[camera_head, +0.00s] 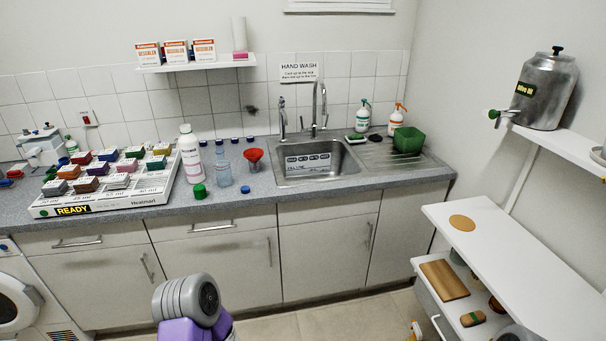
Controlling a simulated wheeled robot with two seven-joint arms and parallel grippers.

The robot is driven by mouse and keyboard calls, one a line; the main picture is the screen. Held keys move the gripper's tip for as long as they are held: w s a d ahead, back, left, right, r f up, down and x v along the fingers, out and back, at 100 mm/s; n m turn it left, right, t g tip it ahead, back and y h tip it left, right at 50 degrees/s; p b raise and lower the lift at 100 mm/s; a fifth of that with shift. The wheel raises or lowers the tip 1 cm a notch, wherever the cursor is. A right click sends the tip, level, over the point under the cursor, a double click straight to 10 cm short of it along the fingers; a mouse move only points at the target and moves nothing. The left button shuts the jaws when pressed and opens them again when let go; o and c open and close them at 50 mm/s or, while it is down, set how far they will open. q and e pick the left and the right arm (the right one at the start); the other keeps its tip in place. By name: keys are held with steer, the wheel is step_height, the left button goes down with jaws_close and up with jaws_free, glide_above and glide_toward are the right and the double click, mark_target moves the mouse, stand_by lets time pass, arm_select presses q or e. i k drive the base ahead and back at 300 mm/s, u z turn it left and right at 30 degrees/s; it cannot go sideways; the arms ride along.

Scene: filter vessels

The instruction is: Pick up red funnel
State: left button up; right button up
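No gripper touches the funnel. Neither of my grippers shows in the head view. A grey and purple part of what looks like my own arm rises at the bottom, in front of the cabinets and well short of the counter.
A white bottle (190,154), a green cap (200,191) and a blue cap (245,189) stand near the funnel. A tray marked READY (110,197) fills the left counter. The sink (315,160) is to the right. A white shelf unit (500,235) stands at right.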

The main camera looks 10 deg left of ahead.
mark_target(252, 155)
steer(key=z, duration=1.25)
steer(key=k, duration=0.1)
steer(key=u, duration=2.3)
steer(key=i, duration=0.8)
steer(key=u, duration=0.2)
